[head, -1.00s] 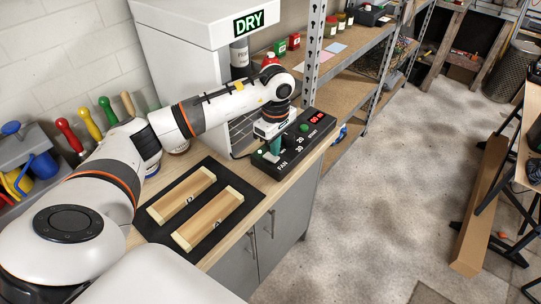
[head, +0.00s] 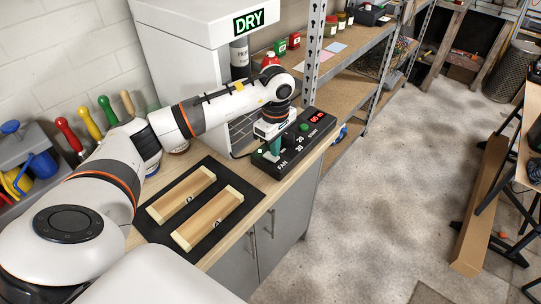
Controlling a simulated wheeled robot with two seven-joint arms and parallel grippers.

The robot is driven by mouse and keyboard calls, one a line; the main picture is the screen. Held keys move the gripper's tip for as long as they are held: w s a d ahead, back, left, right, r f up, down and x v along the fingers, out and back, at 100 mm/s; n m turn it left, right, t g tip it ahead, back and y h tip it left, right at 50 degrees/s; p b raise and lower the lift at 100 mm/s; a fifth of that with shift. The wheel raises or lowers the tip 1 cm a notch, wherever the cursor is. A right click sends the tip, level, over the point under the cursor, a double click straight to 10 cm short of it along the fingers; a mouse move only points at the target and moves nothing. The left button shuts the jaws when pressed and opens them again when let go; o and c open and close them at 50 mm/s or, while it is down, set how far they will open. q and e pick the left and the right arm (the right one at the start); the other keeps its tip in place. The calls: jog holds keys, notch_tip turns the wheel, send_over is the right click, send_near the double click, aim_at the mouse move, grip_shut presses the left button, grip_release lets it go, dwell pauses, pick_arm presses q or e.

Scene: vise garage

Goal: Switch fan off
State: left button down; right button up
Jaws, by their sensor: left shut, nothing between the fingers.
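A black control box (head: 312,139) stands on the workbench beside the white cabinet marked DRY. It bears a red display, a green START button (head: 304,127), the numbers 20 and 30, and the word FAN at its near end. My left gripper (head: 272,156) points down over the FAN end of the box, with its fingers shut and empty. The fingertips are at or just above the panel; I cannot tell whether they touch. The fan switch is largely hidden by the gripper. A small light (head: 261,151) shows beside the fingers. My right gripper is not in view.
The white DRY cabinet (head: 185,60) stands behind my left arm. Two wooden pieces (head: 207,218) lie on a black mat (head: 165,235) on the workbench (head: 285,187). Coloured-handled tools (head: 88,124) stand at the left. A metal shelf post (head: 314,50) rises behind the box.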

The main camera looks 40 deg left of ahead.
pick_arm(q)
jog(key=shift+f+b, duration=0.6)
jog(key=shift+f, duration=0.2)
jog(key=shift+r, duration=0.15)
jog(key=shift+r+p, duration=2.05)
jog(key=shift+r, duration=1.35)
